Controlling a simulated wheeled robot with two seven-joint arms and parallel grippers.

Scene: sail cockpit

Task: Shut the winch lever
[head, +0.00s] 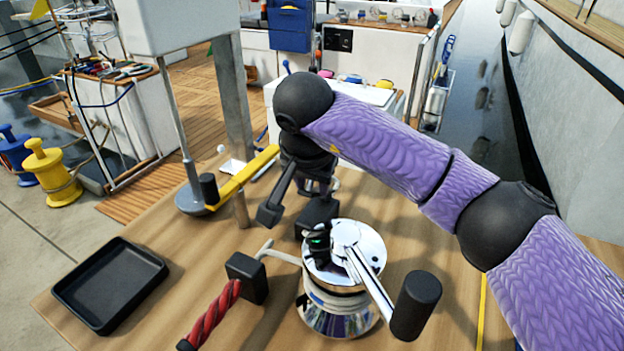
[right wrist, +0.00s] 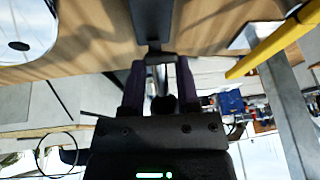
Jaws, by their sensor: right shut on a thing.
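The chrome winch (head: 342,285) stands on the wooden deck in the head view. Its chrome lever (head: 372,284) slants down to the right from the top and ends in a black grip (head: 415,305). My right gripper (head: 295,212) is behind the winch, to its upper left and apart from the black grip. In the right wrist view a dark bar (right wrist: 153,22) reaches the jaws, and the gripper is shut on it. I cannot tell what this bar belongs to. My own wrist hides part of the hold. My left gripper is not in view.
A red twisted rope (head: 215,313) runs to a black block (head: 247,277) left of the winch. A black tray (head: 110,285) lies at the deck's left. A yellow bar (head: 242,180) and a grey post (head: 232,90) stand behind. The deck between tray and block is clear.

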